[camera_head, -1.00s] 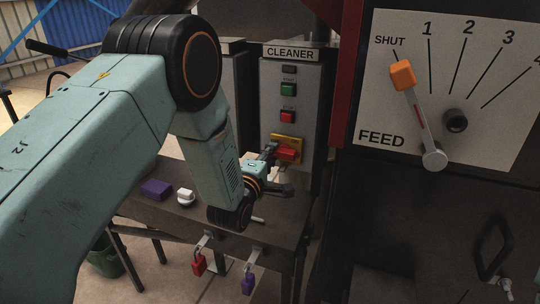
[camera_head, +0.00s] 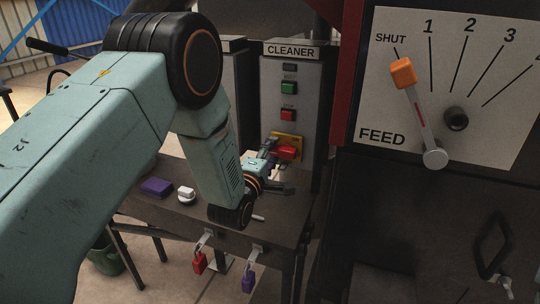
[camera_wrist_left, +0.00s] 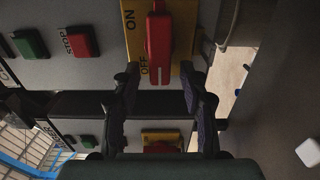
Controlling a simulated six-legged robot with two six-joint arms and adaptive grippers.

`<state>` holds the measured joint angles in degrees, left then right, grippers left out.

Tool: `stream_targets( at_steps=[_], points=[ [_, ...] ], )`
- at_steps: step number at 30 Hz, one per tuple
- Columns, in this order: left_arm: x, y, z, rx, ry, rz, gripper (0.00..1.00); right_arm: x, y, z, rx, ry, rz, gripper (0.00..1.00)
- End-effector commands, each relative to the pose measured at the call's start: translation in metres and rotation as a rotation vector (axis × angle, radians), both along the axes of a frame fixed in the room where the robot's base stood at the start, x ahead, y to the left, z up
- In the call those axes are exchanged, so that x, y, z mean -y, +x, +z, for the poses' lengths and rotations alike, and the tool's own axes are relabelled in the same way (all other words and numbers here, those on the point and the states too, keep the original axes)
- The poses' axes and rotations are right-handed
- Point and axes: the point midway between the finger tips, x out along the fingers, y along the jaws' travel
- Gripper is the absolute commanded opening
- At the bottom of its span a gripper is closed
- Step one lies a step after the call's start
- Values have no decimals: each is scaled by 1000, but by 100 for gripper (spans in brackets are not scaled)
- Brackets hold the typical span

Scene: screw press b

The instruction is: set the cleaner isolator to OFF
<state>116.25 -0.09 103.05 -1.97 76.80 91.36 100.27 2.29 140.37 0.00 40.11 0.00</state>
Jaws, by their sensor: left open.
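The cleaner isolator is a red handle (camera_head: 287,151) on a yellow plate (camera_head: 290,138), low on the grey panel labelled CLEANER (camera_head: 291,51). In the left wrist view the red handle (camera_wrist_left: 159,48) lies lengthwise up the picture, with ON and OFF printed on the yellow plate (camera_wrist_left: 131,40) beside it. My left gripper (camera_head: 271,154) is in front of the handle. In the left wrist view its open, empty fingers (camera_wrist_left: 161,84) flank the handle's lower end, one on each side. Contact cannot be told. My right gripper is not in view.
Green (camera_head: 288,88) and red (camera_head: 288,115) buttons sit above the isolator. A dark table (camera_head: 170,205) below carries a purple block (camera_head: 156,187) and white knob (camera_head: 186,194); red (camera_head: 199,263) and purple (camera_head: 248,282) padlocks hang at its front. The FEED dial (camera_head: 440,90) stands right.

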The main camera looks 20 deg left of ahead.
Motion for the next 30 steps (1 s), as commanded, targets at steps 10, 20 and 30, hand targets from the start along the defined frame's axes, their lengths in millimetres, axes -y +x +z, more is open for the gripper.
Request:
stream_targets(
  at_steps=[10,20,30],
  points=[
    [-2,-42,-1,-4,-1,1,43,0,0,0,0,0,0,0],
    [-4,-101,0,-3,-1,0,43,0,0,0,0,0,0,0],
    [-4,-121,0,1,0,-1,43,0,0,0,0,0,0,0]
  ],
)
